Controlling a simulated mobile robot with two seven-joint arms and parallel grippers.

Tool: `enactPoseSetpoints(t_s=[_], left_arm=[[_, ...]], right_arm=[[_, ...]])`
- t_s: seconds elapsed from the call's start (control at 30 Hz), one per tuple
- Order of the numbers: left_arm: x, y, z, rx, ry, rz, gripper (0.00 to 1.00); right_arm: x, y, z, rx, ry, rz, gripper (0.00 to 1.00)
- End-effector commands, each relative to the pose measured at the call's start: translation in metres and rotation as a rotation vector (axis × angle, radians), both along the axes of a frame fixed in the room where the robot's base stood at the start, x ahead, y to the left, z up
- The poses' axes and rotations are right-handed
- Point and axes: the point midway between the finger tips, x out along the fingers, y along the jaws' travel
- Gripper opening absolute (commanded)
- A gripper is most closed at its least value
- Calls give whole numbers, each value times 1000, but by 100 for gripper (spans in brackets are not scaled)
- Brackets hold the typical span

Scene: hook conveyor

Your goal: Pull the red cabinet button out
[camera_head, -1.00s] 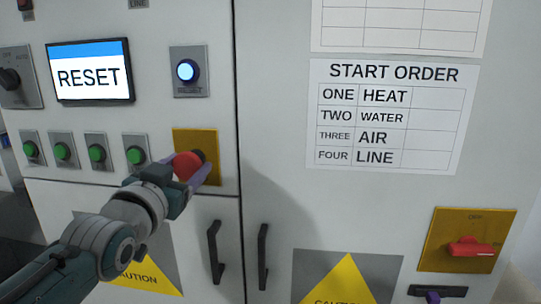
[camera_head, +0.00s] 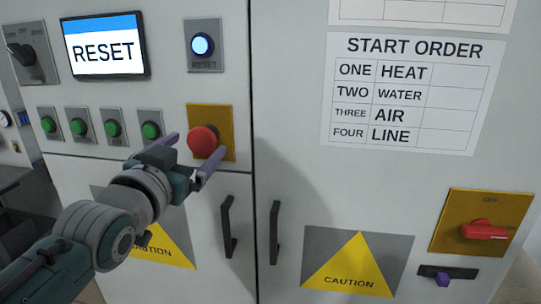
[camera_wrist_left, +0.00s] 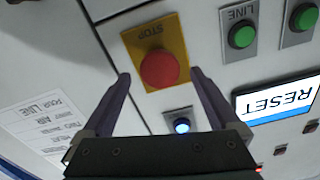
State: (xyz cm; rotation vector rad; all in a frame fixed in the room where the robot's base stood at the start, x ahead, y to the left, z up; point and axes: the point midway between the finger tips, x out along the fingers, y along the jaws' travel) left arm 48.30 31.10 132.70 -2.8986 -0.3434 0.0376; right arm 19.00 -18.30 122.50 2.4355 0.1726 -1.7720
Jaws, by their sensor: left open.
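The red cabinet button (camera_head: 203,141) is a round mushroom head on a yellow plate (camera_head: 226,116) on the grey cabinet front. In the left wrist view the button (camera_wrist_left: 159,69) sits under the word STOP. My left gripper (camera_head: 190,158) is open and empty, its purple fingers just below and in front of the button. In the left wrist view its fingertips (camera_wrist_left: 160,75) lie to either side of the button, apart from it. My right gripper is not in view.
A lit blue RESET button (camera_head: 203,45) and a screen reading RESET (camera_head: 104,47) are above. Several green buttons (camera_head: 113,128) line up to the left. Black door handles (camera_head: 228,226) stand below. A red rotary switch (camera_head: 485,231) is at the right.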

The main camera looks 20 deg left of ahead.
Motion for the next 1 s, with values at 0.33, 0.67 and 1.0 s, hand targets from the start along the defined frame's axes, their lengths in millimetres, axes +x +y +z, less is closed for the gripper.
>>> enactPoseSetpoints(t_s=[0.33, 0.67, 1.0], left_arm=[[-56, -14, -2, 0, 1, -1, 96], [-68, -17, 0, -1, 0, 0, 96], [-68, -16, 0, -1, 2, -1, 96]], right_arm=[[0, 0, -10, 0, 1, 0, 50], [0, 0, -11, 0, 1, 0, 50], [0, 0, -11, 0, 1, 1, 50]])
